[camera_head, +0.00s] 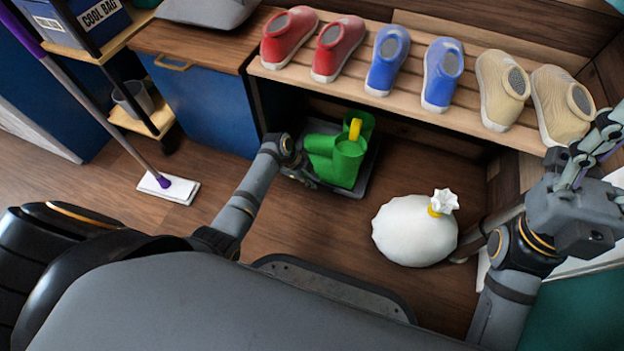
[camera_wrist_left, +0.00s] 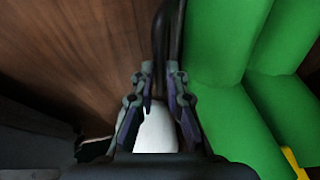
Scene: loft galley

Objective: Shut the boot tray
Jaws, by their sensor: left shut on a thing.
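The boot tray (camera_head: 367,182) is a dark, low tray on the floor under the shoe bench. My left gripper (camera_head: 308,180) reaches down to the tray's left front side, beside the boots. It is shut on the tray's dark edge (camera_wrist_left: 176,45), which shows at the fingertips in the left wrist view, with the green boots close on the right. The boots and arm partly hide the grip in the head view. My right gripper (camera_head: 597,140) is raised at the right, open and empty, away from the tray.
A white tied bag (camera_head: 412,232) stands on the floor right of the tray. The slatted bench (camera_head: 462,118) carries red, blue and beige shoes. A blue cabinet (camera_head: 205,108) stands left of the opening. Floor between is clear.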

